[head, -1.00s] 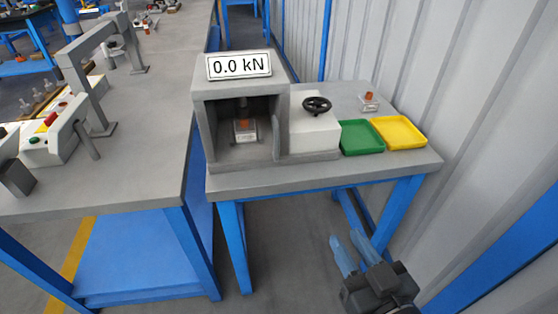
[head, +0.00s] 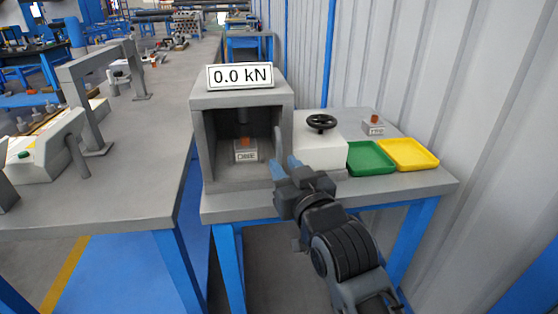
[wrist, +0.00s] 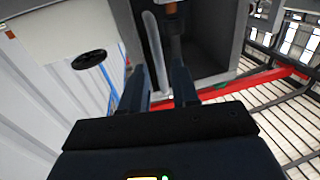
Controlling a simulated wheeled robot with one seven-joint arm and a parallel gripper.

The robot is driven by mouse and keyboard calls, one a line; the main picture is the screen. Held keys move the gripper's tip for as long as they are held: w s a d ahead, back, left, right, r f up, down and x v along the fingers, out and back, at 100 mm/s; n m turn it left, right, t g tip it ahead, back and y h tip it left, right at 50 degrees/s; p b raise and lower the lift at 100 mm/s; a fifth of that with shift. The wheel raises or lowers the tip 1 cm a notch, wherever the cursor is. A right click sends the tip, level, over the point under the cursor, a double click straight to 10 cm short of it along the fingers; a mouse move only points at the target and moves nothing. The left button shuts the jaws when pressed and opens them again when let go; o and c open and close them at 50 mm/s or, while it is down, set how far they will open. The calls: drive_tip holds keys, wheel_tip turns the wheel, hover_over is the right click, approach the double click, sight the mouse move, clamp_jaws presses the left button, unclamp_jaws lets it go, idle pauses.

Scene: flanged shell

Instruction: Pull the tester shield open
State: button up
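The tester (head: 292,125) is a grey box with a 0.0 kN display (head: 240,76) on top. Its front chamber shows a small block with an orange top (head: 245,150). I cannot make out a separate shield panel over the opening. An upright grey bar handle (head: 278,143) stands at the opening's right edge. In the wrist view the handle (wrist: 154,45) runs down between my fingers. My gripper (head: 284,169) is open, at the lower end of the handle. Whether the fingers touch it I cannot tell.
A black handwheel (head: 321,122) sits on the white housing right of the chamber. A green tray (head: 370,158), a yellow tray (head: 409,154) and a small block (head: 374,124) are to the right. A corrugated wall (head: 440,80) closes the right side.

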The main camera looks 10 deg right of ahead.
sight(280, 160)
drive_tip(key=shift+w+a, duration=0.2)
drive_tip(key=shift+w, duration=0.75)
drive_tip(key=shift+w+a, duration=0.15)
drive_tip(key=shift+w, duration=0.8)
drive_tip(key=shift+c, duration=0.4)
clamp_jaws()
